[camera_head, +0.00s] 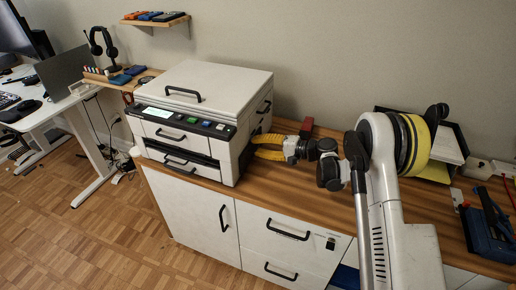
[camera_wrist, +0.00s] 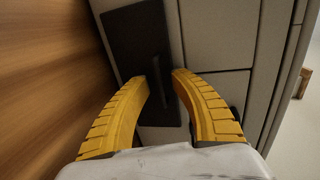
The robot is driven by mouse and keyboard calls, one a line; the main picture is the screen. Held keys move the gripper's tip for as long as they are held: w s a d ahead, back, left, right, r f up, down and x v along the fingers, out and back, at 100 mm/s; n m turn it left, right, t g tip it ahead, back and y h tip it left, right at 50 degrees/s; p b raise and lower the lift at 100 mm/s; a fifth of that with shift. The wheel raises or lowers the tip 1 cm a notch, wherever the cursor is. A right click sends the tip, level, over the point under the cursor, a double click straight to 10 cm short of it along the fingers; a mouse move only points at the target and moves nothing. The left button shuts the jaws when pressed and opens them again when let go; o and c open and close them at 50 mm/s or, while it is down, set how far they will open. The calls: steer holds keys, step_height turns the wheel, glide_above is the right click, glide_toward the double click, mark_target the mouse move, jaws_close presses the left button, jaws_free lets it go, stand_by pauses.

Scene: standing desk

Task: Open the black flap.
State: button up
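The black flap (camera_wrist: 138,38) is a dark panel on the side of the white printer (camera_head: 217,90), and it looks closed in the wrist view. A thin dark handle (camera_wrist: 161,76) stands on it. My gripper (camera_wrist: 160,78) has its two yellow fingers spread, with the handle between their tips and a gap showing on both sides. In the head view my gripper (camera_head: 262,147) is at the printer's right side, low above the wooden worktop. The flap is mostly hidden there by the fingers and the viewing angle.
The wooden worktop (camera_head: 320,185) runs along the wall over white cabinets. A red object (camera_head: 307,127) stands behind my gripper. A black side handle (camera_head: 264,107) is on the printer above my fingers. A blue tool (camera_head: 490,237) lies at the far right. Floor in front is clear.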

jaws_close()
steer(key=shift+s+d+f+t+y, duration=0.15)
steer(key=shift+d+f+t+y, duration=0.25)
steer(key=shift+y, duration=0.3)
steer(key=shift+s+d+f+t+y, duration=0.15)
steer(key=shift+d+y, duration=0.3)
steer(key=shift+y, duration=0.25)
steer(key=c, duration=0.6)
jaws_free()
steer(key=o, duration=0.6)
steer(key=shift+d+r, duration=0.1)
steer(key=shift+r, duration=0.05)
